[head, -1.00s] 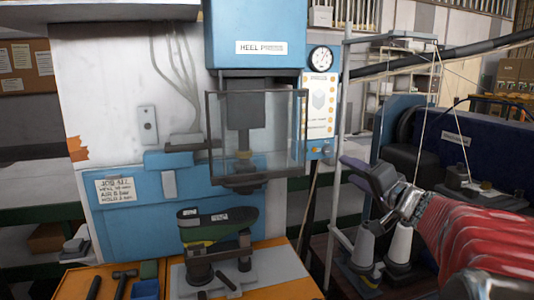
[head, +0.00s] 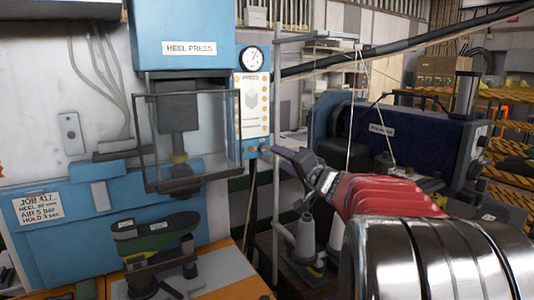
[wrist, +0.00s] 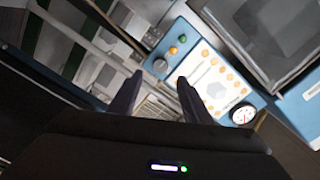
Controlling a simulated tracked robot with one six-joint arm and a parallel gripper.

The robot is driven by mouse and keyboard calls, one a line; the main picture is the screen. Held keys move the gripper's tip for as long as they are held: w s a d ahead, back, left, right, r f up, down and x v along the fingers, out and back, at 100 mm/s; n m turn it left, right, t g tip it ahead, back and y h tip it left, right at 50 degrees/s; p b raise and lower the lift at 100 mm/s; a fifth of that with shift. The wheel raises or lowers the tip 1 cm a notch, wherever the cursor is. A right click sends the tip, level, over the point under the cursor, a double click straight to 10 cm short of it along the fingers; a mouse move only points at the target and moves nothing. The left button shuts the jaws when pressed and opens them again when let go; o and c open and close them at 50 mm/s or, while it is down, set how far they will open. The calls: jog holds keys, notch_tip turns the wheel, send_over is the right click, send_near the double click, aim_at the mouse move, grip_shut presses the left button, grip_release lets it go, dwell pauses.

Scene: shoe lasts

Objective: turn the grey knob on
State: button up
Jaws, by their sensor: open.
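The grey knob (wrist: 160,66) is a small round knob at the lower end of the press's blue-edged control panel (wrist: 215,85), in line with an amber and a green button. Its pointer is too small to read. In the head view the panel (head: 253,105) stands right of the heel press, and the knob is too small to make out surely. My gripper (head: 284,153) is just right of the panel's lower end. In the wrist view its two dark fingers (wrist: 157,95) are apart and empty, with the knob beyond their tips, between them and not touched.
The heel press (head: 185,45) with its clear guard (head: 190,140) stands left of the panel. A green shoe last (head: 155,235) sits below it. A grey post (head: 277,190) and thin cords are close to my gripper. A dark blue machine (head: 400,140) stands at the right.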

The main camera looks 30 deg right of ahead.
aim_at(265, 150)
jog(key=w, duration=0.8)
jog(key=shift+w+d, duration=0.1)
jog(key=shift+d, duration=0.15)
jog(key=shift+c, duration=0.2)
jog(key=c, duration=0.9)
jog(key=shift+a, duration=0.25)
jog(key=shift+c, duration=0.5)
jog(key=shift+d, duration=0.15)
